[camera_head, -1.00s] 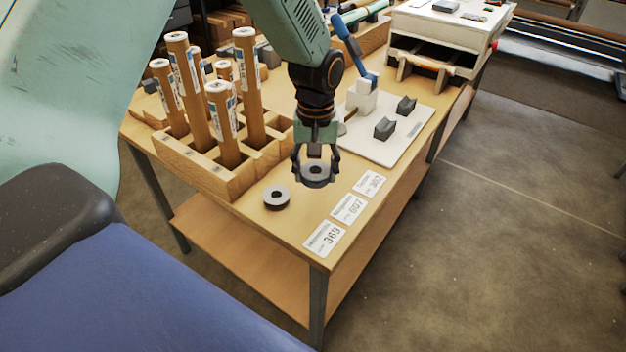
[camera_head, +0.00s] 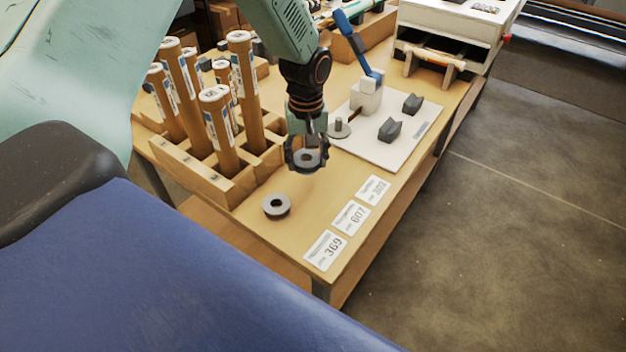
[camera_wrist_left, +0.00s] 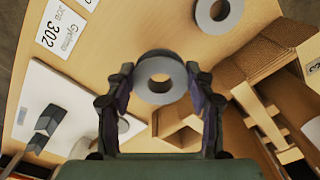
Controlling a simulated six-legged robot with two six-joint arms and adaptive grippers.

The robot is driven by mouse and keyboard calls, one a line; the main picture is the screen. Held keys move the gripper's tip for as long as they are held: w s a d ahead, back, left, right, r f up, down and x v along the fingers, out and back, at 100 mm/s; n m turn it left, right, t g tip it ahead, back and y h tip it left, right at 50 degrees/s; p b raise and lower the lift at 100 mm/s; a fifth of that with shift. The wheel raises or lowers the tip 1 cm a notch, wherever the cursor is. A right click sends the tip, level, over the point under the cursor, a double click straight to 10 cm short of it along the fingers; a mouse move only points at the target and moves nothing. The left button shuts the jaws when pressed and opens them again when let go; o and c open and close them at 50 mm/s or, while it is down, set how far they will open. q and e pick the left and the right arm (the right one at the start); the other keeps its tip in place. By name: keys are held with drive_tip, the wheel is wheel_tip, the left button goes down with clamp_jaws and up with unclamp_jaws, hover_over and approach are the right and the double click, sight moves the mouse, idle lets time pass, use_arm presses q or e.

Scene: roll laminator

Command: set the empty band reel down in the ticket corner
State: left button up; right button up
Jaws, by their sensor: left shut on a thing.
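My left gripper (camera_head: 307,161) is shut on a grey ring-shaped reel (camera_head: 308,169) with an open centre hole. The reel lies flat between the fingers, above the table, between the tube rack and the white board. In the left wrist view the same reel (camera_wrist_left: 144,73) sits between the fingertips of my left gripper (camera_wrist_left: 160,88). A second grey reel (camera_head: 277,213) lies on the table nearer the front corner; it also shows in the wrist view (camera_wrist_left: 204,20). Tickets marked 369 (camera_head: 325,250), 607 (camera_head: 351,217) and 302 (camera_head: 374,190) lie along the table's right edge. My right gripper is out of view.
A wooden rack (camera_head: 205,185) with several upright tubes stands left of the gripper. The white board (camera_head: 405,145) carries dark grey blocks and a blue-handled device (camera_head: 362,50). A white machine (camera_head: 455,35) stands behind. Bare tabletop lies between the second reel and the tickets.

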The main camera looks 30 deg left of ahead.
sight(302, 184)
use_arm(q)
drive_tip(key=f, duration=0.2)
drive_tip(key=a+f, duration=0.1)
drive_tip(key=f, duration=0.1)
drive_tip(key=a+f, duration=0.1)
drive_tip(key=f, duration=0.1)
drive_tip(key=shift+w+f, duration=0.2)
drive_tip(key=shift+s+d+f, duration=0.1)
drive_tip(key=shift+d+f, duration=0.1)
drive_tip(key=shift+d, duration=0.05)
drive_tip(key=shift+d+r, duration=0.2)
drive_tip(key=shift+d, duration=0.4)
drive_tip(key=shift+a+f, duration=0.2)
drive_tip(key=shift+a, duration=0.15)
drive_tip(key=o, duration=0.9)
drive_tip(key=shift+a+f, duration=0.3)
drive_tip(key=shift+a, duration=0.15)
drive_tip(key=shift+o, duration=1.4)
drive_tip(key=shift+d+r, duration=0.2)
drive_tip(key=shift+d, duration=0.15)
drive_tip(key=shift+d+r, duration=0.15)
drive_tip(key=shift+d, duration=0.15)
drive_tip(key=shift+a, duration=0.3)
drive_tip(key=shift+a+r, duration=0.2)
wheel_tip(302, 184, up, 12)
drive_tip(key=shift+d+f, duration=0.15)
drive_tip(key=shift+d, duration=0.2)
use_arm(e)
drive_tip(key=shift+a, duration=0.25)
